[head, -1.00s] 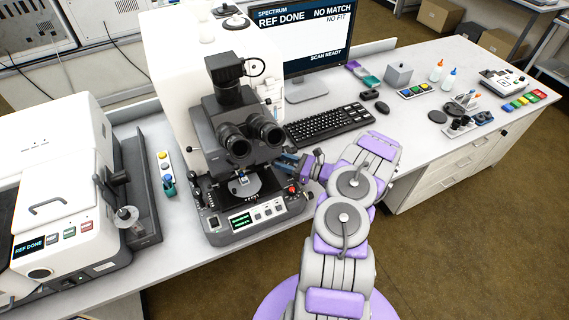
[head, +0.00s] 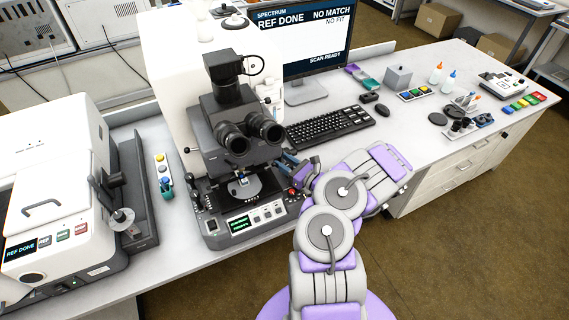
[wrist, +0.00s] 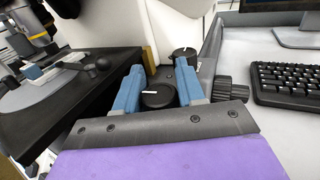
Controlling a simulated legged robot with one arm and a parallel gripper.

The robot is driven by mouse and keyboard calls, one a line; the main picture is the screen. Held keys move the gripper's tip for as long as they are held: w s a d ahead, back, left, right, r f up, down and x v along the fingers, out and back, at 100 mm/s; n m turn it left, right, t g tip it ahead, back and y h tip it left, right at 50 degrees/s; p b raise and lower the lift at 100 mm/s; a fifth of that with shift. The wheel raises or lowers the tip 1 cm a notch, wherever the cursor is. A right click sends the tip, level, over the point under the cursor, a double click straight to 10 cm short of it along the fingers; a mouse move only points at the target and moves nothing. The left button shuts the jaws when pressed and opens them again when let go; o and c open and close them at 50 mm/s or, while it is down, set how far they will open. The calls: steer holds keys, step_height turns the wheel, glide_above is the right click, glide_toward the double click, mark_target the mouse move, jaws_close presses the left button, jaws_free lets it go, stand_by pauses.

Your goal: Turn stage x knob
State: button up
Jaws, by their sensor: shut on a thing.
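The microscope (head: 228,125) stands on the bench, with its dark stage in front of the white body. My gripper (wrist: 159,76) has its two blue fingers on either side of a black round knob (wrist: 157,96) with a white mark on top. The jaws are shut on this knob; finger contact is partly hidden by the fingers and the dark gripper body. A second black knob (wrist: 184,55) with a white mark sits just beyond the fingertips. In the head view, my gripper (head: 288,165) is at the right side of the microscope, and the held knob is hidden there.
A ribbed side knob (wrist: 232,88) sits close right of my gripper. The stage edge (wrist: 75,95) is close on the left. The keyboard (head: 330,124) lies to the right. A red button (head: 292,192) is on the microscope base.

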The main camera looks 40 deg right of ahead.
steer(key=shift+d+r, duration=0.1)
steer(key=o, duration=0.9)
steer(key=shift+d, duration=0.1)
steer(key=shift+o, duration=0.2)
steer(key=shift+s, duration=0.1)
steer(key=s+d+p, duration=0.3)
steer(key=s, duration=1.4)
steer(key=shift+w+d+f, duration=0.1)
steer(key=shift+f, duration=0.1)
